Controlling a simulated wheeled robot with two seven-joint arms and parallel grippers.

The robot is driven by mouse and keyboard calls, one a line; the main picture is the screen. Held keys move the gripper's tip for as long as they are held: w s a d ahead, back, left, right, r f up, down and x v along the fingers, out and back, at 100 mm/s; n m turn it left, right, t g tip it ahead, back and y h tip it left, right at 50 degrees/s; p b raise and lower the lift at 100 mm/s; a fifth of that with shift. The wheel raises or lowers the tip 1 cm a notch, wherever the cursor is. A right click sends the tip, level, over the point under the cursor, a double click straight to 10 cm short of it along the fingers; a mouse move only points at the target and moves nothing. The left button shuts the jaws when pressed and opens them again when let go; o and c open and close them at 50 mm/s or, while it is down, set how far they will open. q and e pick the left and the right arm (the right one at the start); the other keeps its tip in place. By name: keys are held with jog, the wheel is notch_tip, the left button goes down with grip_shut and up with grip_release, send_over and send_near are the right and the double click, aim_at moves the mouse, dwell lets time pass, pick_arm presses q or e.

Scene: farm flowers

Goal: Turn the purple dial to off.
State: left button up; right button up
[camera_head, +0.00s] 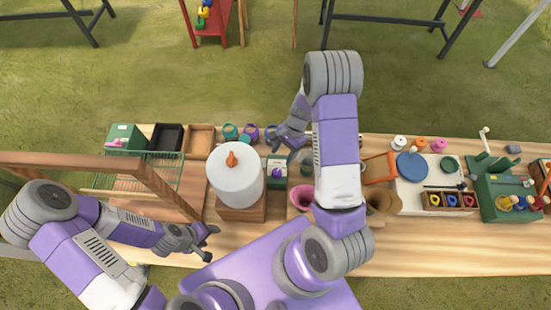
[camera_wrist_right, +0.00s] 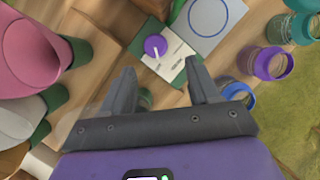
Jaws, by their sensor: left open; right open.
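The purple dial (camera_wrist_right: 155,45) shows in the right wrist view as a round purple knob with a white pointer line. It sits on a white and green panel (camera_wrist_right: 176,62) with small print that I cannot read. My right gripper (camera_wrist_right: 163,75) is open and empty, its fingertips a little short of the dial and apart from it. In the head view my right gripper (camera_head: 288,140) hangs over the back of the table by the small green and white box (camera_head: 277,172). My left gripper (camera_head: 208,240) is open and empty near the table's front edge, left of centre.
A white tank (camera_head: 235,180) with an orange cap stands on a wooden block left of the panel. The wooden table (camera_head: 430,235) is clear at front right.

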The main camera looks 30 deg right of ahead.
aim_at(277, 171)
jog(key=x, duration=0.5)
jog(key=s+x, duration=0.1)
jog(key=x, duration=0.2)
jog(key=shift+d, duration=0.15)
pick_arm(q)
jog(key=shift+r, duration=0.1)
pick_arm(e)
jog(key=shift+w, duration=0.1)
jog(key=shift+c, duration=0.2)
jog(key=c, duration=1)
pick_arm(q)
notch_tip(277, 171, down, 3)
jog(key=shift+r+b, duration=0.2)
jog(key=shift+b, duration=1.05)
pick_arm(e)
jog(key=m+t, duration=0.1)
jog(key=m, duration=0.2)
jog(key=shift+f, duration=0.15)
pick_arm(q)
jog(key=shift+s+f+b, duration=0.1)
jog(key=shift+f+b, duration=0.65)
pick_arm(e)
jog(key=shift+s+m+t, duration=0.25)
jog(key=shift+m+t, duration=0.15)
jog(key=shift+m, duration=0.8)
jog(key=shift+r, duration=0.25)
pick_arm(q)
jog(key=shift+r, duration=0.1)
pick_arm(e)
jog(key=o, duration=1)
